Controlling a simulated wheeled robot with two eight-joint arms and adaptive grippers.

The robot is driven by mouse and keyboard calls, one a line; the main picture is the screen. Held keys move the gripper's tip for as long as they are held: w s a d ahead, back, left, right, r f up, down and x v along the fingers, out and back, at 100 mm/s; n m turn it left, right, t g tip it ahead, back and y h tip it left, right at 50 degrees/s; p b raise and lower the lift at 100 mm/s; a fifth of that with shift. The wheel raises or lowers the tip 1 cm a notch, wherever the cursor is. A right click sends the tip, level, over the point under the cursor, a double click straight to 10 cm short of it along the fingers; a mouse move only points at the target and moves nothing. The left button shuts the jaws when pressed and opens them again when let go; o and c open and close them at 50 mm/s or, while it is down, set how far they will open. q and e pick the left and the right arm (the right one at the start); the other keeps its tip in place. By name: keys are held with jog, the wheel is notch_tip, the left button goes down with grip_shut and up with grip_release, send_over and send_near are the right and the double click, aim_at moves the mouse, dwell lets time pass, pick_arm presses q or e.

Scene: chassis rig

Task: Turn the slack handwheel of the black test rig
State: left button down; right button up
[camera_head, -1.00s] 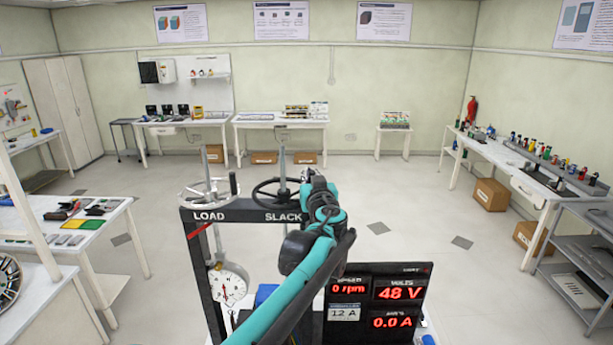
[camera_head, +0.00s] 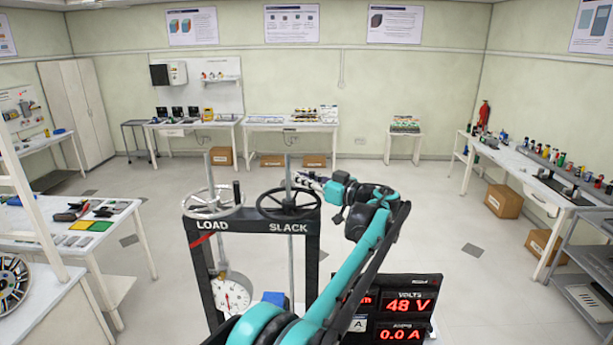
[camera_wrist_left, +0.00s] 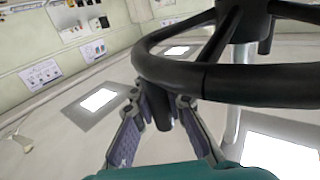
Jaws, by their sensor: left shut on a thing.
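The black test rig (camera_head: 310,255) stands in front of me with a grey LOAD handwheel (camera_head: 203,214) on its left and the black SLACK handwheel (camera_head: 270,212) on its right. My left gripper (camera_head: 302,180) is at the far right side of the slack wheel's rim. In the left wrist view the slack wheel's rim (camera_wrist_left: 165,68) crosses above the fingers. My left gripper (camera_wrist_left: 168,106) is shut on a dark handle (camera_wrist_left: 161,112) by the rim; its outline is partly hidden. My right gripper is not in view.
A round dial gauge (camera_head: 231,296) hangs under the load wheel. A display panel (camera_head: 412,290) showing 48 V and 0.0 A stands right of the rig, partly covered by my left arm. White benches line the walls; the floor behind the rig is open.

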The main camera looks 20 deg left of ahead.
pick_arm(q)
jog(key=shift+a+n+g, duration=0.2)
jog(key=shift+n+g, duration=0.1)
jog(key=shift+g, duration=0.1)
jog(key=c, duration=1.7)
grip_release()
jog(key=shift+o, duration=0.4)
jog(key=shift+w+a+f, duration=0.15)
jog(key=shift+w+a, duration=0.05)
jog(key=shift+a, duration=0.2)
jog(key=v, duration=1.2)
jog(key=shift+w+f, duration=0.15)
